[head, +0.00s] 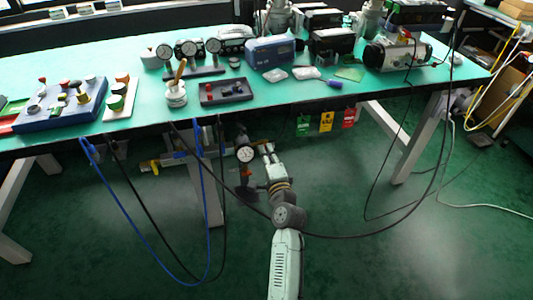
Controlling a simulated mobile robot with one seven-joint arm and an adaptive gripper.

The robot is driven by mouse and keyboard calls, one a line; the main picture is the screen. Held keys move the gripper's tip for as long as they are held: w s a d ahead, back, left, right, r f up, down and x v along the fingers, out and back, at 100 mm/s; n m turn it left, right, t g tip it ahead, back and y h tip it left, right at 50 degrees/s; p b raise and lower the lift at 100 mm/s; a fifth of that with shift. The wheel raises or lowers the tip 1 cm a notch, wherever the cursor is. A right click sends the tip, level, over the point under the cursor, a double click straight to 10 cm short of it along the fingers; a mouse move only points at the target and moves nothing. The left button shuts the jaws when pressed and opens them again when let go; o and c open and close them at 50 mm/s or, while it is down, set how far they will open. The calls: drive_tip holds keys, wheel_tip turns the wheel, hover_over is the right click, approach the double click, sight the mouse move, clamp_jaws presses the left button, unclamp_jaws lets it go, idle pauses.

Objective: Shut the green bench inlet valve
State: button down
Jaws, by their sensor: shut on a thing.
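My gripper (265,150) is under the front edge of the bench, just right of a round white-faced gauge (245,154). Its fingers point up and away from me and are shut on a small part at the pipework, which looks like the inlet valve's handle. The fingers hide most of that part, so its green colour and its angle cannot be made out. A yellow handle (148,167) shows farther left on the pipework under the bench.
Green, yellow and red tags (326,121) hang from the bench (130,122) right of my gripper. Blue (128,226) and black hoses loop down left of my arm. A black cable (390,228) sags across the right. Gauges, boxes and trays stand on the bench. Open floor lies at right.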

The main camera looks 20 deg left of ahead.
drive_tip(key=shift+f+n+b, duration=0.1)
drive_tip(key=shift+n+b, duration=3.65)
drive_tip(key=shift+n, duration=0.65)
drive_tip(key=c, duration=1.7)
unclamp_jaws()
drive_tip(key=shift+r, duration=0.2)
